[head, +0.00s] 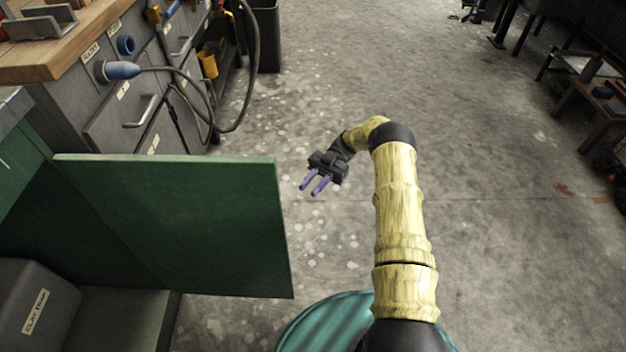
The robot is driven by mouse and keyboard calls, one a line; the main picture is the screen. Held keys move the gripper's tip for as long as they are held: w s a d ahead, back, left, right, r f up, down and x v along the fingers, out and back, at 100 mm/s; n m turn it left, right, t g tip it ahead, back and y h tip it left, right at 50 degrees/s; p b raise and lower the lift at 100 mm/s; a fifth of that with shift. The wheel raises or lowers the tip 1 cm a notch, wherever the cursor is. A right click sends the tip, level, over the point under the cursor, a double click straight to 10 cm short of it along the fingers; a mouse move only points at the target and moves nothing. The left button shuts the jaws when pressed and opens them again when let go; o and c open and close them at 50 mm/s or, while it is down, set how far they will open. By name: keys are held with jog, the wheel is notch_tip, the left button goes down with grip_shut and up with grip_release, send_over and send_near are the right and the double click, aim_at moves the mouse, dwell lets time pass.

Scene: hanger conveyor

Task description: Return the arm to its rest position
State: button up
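My gripper (314,183) hangs over the concrete floor near the middle of the head view. It points down and to the left. Its two purple fingers stand apart with a gap between them, and nothing shows in the gap. My yellow arm (396,205) reaches forward from the bottom of the picture and bends left at its far end. The gripper is to the right of the green panel (180,220) and appears apart from it.
A grey cabinet (120,120) with a wooden top stands at upper left, with a blue plug and looping cable (250,70). A dark bin (266,38) stands behind. A grey box (35,310) sits at lower left. Low benches (590,95) are at right. The central floor is clear.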

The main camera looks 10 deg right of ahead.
jog(key=shift+a+r, duration=0.1)
jog(key=w+a+r+m+t+y+p, duration=0.3)
jog(key=w+a+r+m+t, duration=0.2)
jog(key=w+a+r+t, duration=0.65)
jog(key=w+d+r+m+t+h+p, duration=0.25)
jog(key=r+m+t+h+p, duration=0.2)
jog(key=r+m+t, duration=0.5)
jog(key=s+d+r+m+g+h+p, duration=0.1)
jog(key=s+d+r+m+h+p, duration=0.15)
jog(key=s+d+m+h, duration=0.5)
jog(key=s+d+r+m+g+h+p, duration=0.1)
jog(key=s+d+r+m+h, duration=0.25)
jog(key=s, duration=0.65)
jog(key=s+d+m+g+p, duration=0.1)
jog(key=s+g+p, duration=0.15)
jog(key=s, duration=1.15)
notch_tip(320, 180, up, 37)
jog(key=g+p, duration=0.1)
jog(key=p, duration=3.6)
jog(key=shift+d, duration=0.15)
